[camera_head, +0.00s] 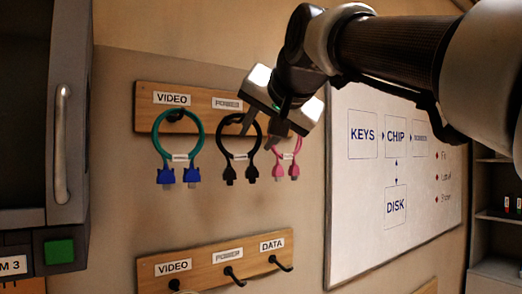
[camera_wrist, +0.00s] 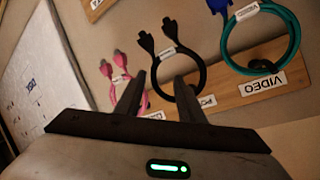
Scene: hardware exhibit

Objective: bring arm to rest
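My gripper (camera_head: 262,135) is at the upper middle of the head view, in front of the right part of the upper wooden board (camera_head: 146,121). In the wrist view its two fingers (camera_wrist: 161,86) stand apart with nothing held between them. A black cable loop (camera_head: 223,143) hangs from the board just beyond the fingers; it also shows in the wrist view (camera_wrist: 202,82). A teal cable with blue plugs (camera_head: 157,150) hangs under the VIDEO label. A pink cable (camera_head: 278,171) hangs at the right, its top partly hidden by my gripper.
A lower board (camera_head: 205,266) has VIDEO, POWER and DATA labels and dark hooks. A whiteboard (camera_head: 365,240) is on the wall at the right, behind my arm. A dark cabinet with a handle (camera_head: 61,140) and a green button (camera_head: 59,252) is at the left.

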